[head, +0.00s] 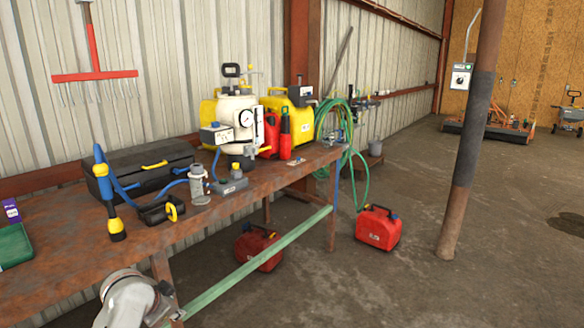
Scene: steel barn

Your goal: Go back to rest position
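A pale grey, rounded link of my own arm (128,298) shows at the bottom left, in front of the workbench (60,275). Small dark and metallic parts show at its right side, but no gripper fingers can be made out. Neither gripper can be seen in the head view. I see nothing held.
The bench carries a black toolbox (138,170), a white sprayer tank (238,125) and yellow containers (285,103). A green hose (333,118) hangs off its far end. A red can (378,228) stands on the floor. A rusty post (470,140) stands right; the floor between is open.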

